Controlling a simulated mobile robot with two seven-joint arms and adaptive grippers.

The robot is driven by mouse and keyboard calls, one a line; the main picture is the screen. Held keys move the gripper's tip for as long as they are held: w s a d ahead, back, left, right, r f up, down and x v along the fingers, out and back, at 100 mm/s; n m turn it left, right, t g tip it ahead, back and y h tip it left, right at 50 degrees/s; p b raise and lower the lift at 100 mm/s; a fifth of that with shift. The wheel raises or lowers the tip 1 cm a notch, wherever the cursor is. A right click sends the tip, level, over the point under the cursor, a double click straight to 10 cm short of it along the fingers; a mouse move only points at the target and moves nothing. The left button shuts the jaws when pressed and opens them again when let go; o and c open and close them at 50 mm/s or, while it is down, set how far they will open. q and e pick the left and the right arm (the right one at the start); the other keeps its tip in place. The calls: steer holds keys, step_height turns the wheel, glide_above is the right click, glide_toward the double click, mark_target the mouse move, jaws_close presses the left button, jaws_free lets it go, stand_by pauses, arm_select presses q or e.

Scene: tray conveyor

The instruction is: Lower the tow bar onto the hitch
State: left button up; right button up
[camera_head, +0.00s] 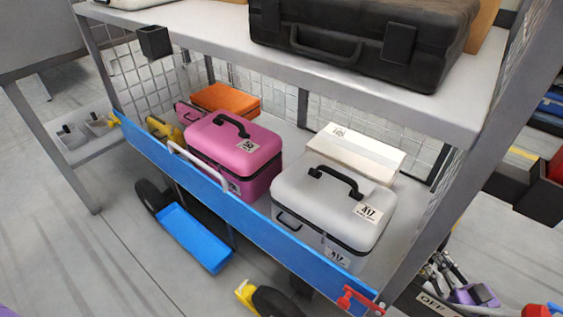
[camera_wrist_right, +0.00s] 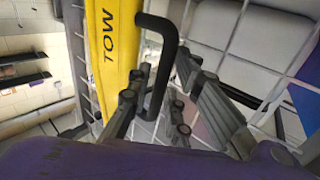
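The yellow tow bar (camera_wrist_right: 111,45), marked TOW, stands upright in the right wrist view. A bent black handle (camera_wrist_right: 170,60) sticks out from its side. My right gripper (camera_wrist_right: 164,72) is open, with its fingers on either side of the handle. A gap shows between the handle and the right finger; contact with the left finger is unclear. The tow bar cannot be made out in the head view, and I cannot identify the hitch in either view. Neither gripper shows in the head view.
A wheeled cart has a blue front rail (camera_head: 240,215). Its lower shelf holds a pink case (camera_head: 235,150), a grey case (camera_head: 330,205), a white box (camera_head: 355,152) and an orange box (camera_head: 225,98). A black case (camera_head: 365,35) lies above. A tool bin (camera_head: 455,290) is lower right.

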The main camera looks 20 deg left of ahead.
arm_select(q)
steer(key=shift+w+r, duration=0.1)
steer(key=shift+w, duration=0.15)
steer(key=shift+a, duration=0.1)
arm_select(e)
jaws_close()
